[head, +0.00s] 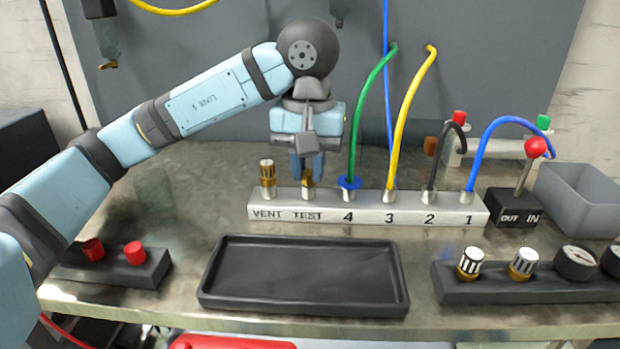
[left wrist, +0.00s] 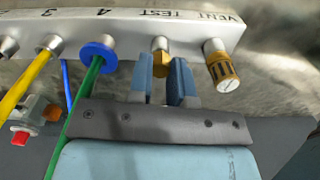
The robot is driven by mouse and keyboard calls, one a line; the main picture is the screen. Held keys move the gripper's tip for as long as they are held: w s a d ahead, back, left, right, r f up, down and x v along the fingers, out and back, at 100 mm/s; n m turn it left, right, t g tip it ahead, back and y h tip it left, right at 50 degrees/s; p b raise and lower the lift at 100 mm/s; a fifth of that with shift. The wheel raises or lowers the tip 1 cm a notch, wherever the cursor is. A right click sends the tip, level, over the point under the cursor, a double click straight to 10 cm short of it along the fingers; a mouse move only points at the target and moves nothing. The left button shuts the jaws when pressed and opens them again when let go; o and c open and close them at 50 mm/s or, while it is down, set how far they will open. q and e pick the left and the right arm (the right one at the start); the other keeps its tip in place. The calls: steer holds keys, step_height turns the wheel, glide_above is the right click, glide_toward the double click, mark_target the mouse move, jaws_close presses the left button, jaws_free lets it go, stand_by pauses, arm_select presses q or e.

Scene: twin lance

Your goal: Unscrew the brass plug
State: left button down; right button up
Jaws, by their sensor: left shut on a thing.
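The brass plug (head: 307,183) sits at the port marked TEST on the white manifold block (head: 420,208). My left gripper (head: 306,164) points down over it, its blue fingers shut on the plug. In the left wrist view the brass hex of the plug (left wrist: 160,63) shows between the two fingers (left wrist: 163,80), against the TEST port. I cannot tell how far it is threaded in. My right gripper is in neither view.
A brass fitting with a pale top (head: 267,180) stands close by at VENT. A green hose (head: 368,105) with a blue collar rises from port 4, with yellow, black and blue hoses beyond. An empty black tray (head: 303,303) lies in front of the manifold.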

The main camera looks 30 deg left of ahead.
arm_select(q)
steer(key=n, duration=0.6)
steer(key=shift+p, duration=0.3)
steer(key=n, duration=0.4)
steer(key=shift+n+p, duration=0.3)
steer(key=shift+n, duration=1.2)
steer(key=c, duration=1.2)
jaws_free()
